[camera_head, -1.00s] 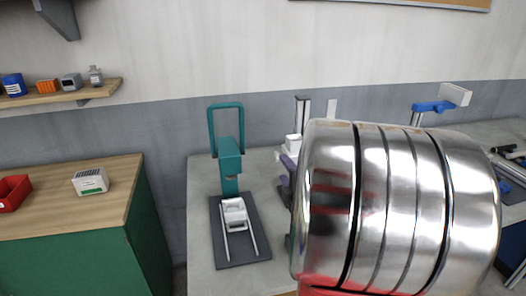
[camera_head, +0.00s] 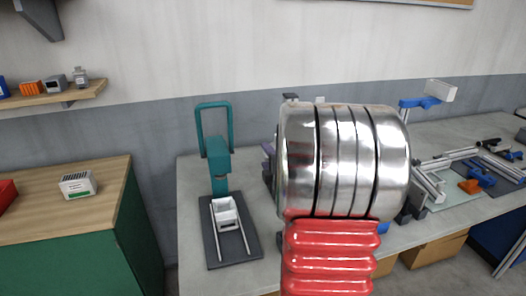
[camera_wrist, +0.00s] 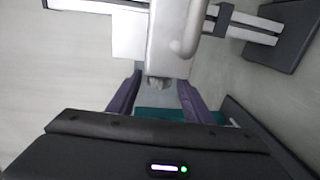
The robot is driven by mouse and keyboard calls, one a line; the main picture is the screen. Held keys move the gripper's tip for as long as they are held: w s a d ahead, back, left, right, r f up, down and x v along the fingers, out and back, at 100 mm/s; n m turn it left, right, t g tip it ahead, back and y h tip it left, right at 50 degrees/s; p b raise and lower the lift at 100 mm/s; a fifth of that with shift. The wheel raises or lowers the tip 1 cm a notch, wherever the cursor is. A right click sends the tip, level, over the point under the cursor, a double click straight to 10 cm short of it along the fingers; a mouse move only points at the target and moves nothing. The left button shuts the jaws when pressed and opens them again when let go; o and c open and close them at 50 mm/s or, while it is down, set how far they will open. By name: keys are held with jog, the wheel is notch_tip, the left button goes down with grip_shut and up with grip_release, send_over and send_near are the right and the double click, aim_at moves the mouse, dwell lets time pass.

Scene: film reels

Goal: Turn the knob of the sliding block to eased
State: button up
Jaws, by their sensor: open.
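In the wrist view a pale grey block (camera_wrist: 178,35) with a rounded bar sits across light rails (camera_wrist: 248,28). A small grey piece (camera_wrist: 158,83), possibly its knob, sticks out from its near end. The purple fingers of my gripper (camera_wrist: 160,92) are open, one on each side of that small piece. I cannot tell whether they touch it. In the head view my arm hides most of this fixture, and only a bit of purple finger (camera_head: 268,150) shows. I cannot read any setting mark.
A teal press (camera_head: 217,160) with a white carriage (camera_head: 226,213) on a dark base stands left of my arm. On the right are a blue clamp (camera_head: 427,103), metal rails and an orange piece (camera_head: 469,186). A green cabinet stands at far left.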

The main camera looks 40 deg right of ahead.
jog(key=x, duration=0.5)
jog(key=shift+w+d, duration=0.1)
jog(key=shift+w, duration=0.2)
jog(key=shift+c, duration=0.4)
jog(key=c, duration=1)
jog(key=shift+f+g+y, duration=0.3)
jog(key=shift+g, duration=0.2)
jog(key=o, duration=1.1)
jog(key=shift+r, duration=0.1)
